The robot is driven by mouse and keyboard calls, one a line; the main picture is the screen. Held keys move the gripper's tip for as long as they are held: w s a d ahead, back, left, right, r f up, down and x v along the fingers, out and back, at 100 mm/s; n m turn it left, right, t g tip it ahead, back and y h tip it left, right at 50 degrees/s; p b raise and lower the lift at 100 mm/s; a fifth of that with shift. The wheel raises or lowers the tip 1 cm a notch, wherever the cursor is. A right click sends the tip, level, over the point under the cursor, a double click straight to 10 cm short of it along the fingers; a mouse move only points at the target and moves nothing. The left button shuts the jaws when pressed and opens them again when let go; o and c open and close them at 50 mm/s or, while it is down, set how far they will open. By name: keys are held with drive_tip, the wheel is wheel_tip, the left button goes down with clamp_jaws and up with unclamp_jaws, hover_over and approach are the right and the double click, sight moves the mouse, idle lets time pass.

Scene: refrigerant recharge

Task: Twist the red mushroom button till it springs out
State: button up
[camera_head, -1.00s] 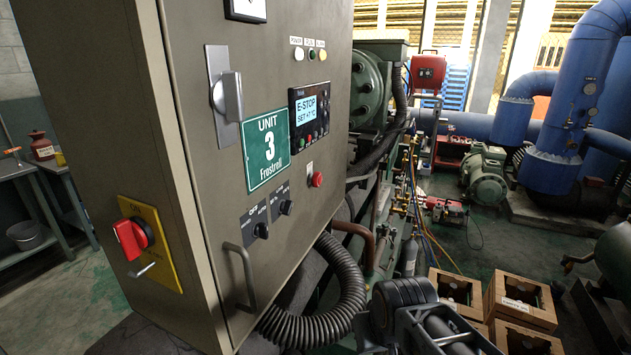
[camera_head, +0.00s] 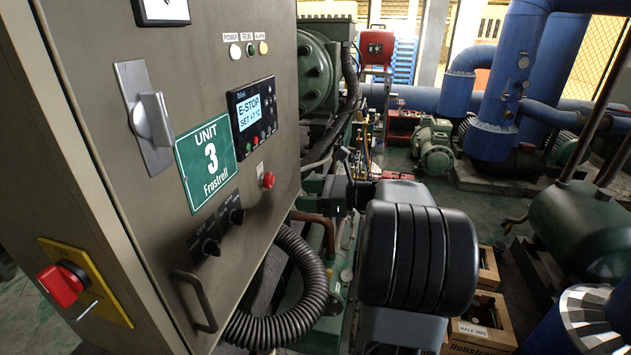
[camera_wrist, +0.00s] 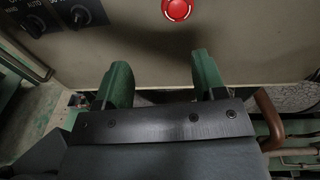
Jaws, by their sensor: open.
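The red mushroom button (camera_head: 267,180) sits on the grey cabinet door, right of the green Unit 3 sign and below the controller, whose screen reads E-STOP. In the wrist view the red button (camera_wrist: 177,8) is at the top edge, partly cut off, beyond and between the two green fingers. My gripper (camera_wrist: 160,80) is open and empty, its fingers apart and short of the button. In the head view my dark arm is raised right of the cabinet; the fingers are hard to make out there.
Two black selector knobs (camera_head: 211,247) and a door handle (camera_head: 191,300) are left of and below the button. A red rotary switch (camera_head: 62,284) is on the cabinet's side. A ribbed hose (camera_head: 300,305) curves below. Wooden crates (camera_head: 484,325) stand on the floor at right.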

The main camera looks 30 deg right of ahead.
sight(273, 181)
drive_tip(key=shift+m+t, duration=0.6)
drive_tip(key=shift+t, duration=0.1)
drive_tip(key=w+a, duration=0.1)
drive_tip(key=w, duration=0.1)
drive_tip(key=w+a+b, duration=0.1)
drive_tip(key=w, duration=0.1)
drive_tip(key=w+a+r+b, duration=0.1)
drive_tip(key=w+a, duration=0.1)
drive_tip(key=w, duration=0.1)
drive_tip(key=shift+w+a, duration=0.1)
drive_tip(key=shift+r, duration=0.1)
drive_tip(key=c, duration=0.9)
drive_tip(key=shift+r+m+p, duration=0.15)
drive_tip(key=shift+m+p, duration=0.35)
drive_tip(key=shift+p, duration=0.6)
drive_tip(key=shift+m+p, duration=0.5)
drive_tip(key=shift+p, duration=0.25)
